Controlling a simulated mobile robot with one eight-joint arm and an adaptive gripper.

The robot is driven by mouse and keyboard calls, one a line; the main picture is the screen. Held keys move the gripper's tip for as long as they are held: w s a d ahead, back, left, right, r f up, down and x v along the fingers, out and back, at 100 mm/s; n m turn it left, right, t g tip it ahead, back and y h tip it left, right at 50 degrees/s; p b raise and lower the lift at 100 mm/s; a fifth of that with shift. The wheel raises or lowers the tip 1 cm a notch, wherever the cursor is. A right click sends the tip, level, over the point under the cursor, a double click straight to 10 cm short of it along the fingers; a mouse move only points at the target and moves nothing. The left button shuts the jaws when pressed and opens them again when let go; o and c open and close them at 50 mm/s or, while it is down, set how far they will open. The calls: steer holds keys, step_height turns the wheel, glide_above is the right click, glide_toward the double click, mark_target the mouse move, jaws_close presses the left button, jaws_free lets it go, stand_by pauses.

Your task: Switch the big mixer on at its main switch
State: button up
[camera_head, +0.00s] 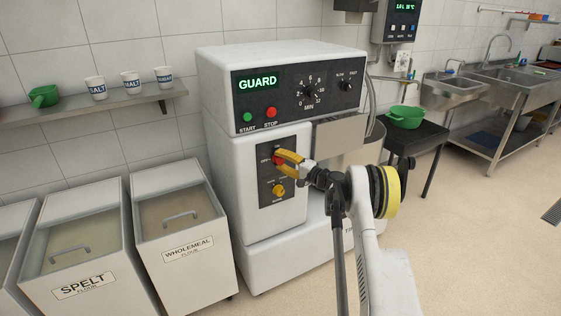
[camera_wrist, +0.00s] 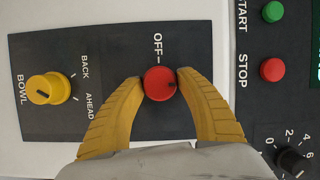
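The big mixer (camera_head: 222,110) is a white machine with a dark upper panel and a lit green GUARD display (camera_head: 258,82). Its main switch is a red round knob on the lower dark plate, seen in the wrist view (camera_wrist: 160,83), with an OFF mark beside it. The knob's small dark pointer lies toward the STOP side, about a quarter turn from OFF. My gripper (camera_wrist: 160,82) has its two yellow fingers closed on either side of the knob. In the head view my gripper (camera_head: 280,157) partly covers the knob.
A yellow BOWL knob (camera_wrist: 48,88) is on the same plate. A green START button (camera_head: 248,117) and red STOP button (camera_head: 271,112) sit above. Flour bins (camera_head: 190,210) stand left; a dark table (camera_head: 432,130) with a green bowl (camera_head: 406,116) stands right. Floor at right is clear.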

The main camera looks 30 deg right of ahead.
steer(key=shift+o, duration=1.1)
steer(key=shift+a, duration=0.2)
steer(key=shift+d, duration=0.1)
steer(key=shift+s+d, duration=0.15)
steer(key=shift+s, duration=0.1)
steer(key=v, duration=1.1)
steer(key=shift+s, duration=0.2)
